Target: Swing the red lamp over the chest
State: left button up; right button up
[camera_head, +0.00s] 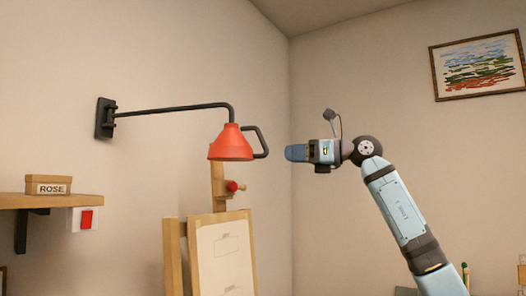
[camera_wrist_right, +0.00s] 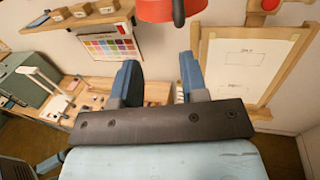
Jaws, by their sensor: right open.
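The red lamp (camera_head: 231,145) hangs from a black wall arm (camera_head: 175,109) over the easel, with a black loop handle (camera_head: 264,141) on its right side. My right gripper (camera_head: 288,153) is just right of the handle, apart from it, pointing left. In the right wrist view, the fingers of my right gripper (camera_wrist_right: 158,62) are spread with nothing between them. The lower part of the red lamp (camera_wrist_right: 155,10) shows at the top edge there, beyond the fingertips. A grey-green box (camera_wrist_right: 25,80) at the left may be the chest; I cannot tell.
The wooden easel (camera_head: 172,260) stands below the lamp. A wall shelf (camera_head: 60,201) with a box labelled ROSE (camera_head: 48,188) and a red switch (camera_head: 86,220) are at the left. A colour chart (camera_wrist_right: 105,46) hangs above the worktable (camera_wrist_right: 92,92). The air around the lamp looks free.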

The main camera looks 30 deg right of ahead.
aim_at(262, 143)
jog(key=s+d+r+t+h, duration=0.1)
jog(key=s+d+r+h, duration=0.1)
jog(key=s+d+r, duration=0.15)
jog(key=p+x, duration=0.1)
jog(key=x, duration=0.3)
jog(key=p+x, duration=0.1)
jog(key=x, duration=0.4)
jog(key=p+x, duration=0.1)
jog(key=x, duration=0.4)
jog(key=shift+r+p, duration=0.35)
jog(key=shift+p, duration=0.05)
jog(key=shift+w+a+f, duration=0.1)
jog(key=shift+w+a, duration=0.05)
jog(key=shift+w, duration=0.15)
jog(key=shift+c, duration=0.2)
grip_shut()
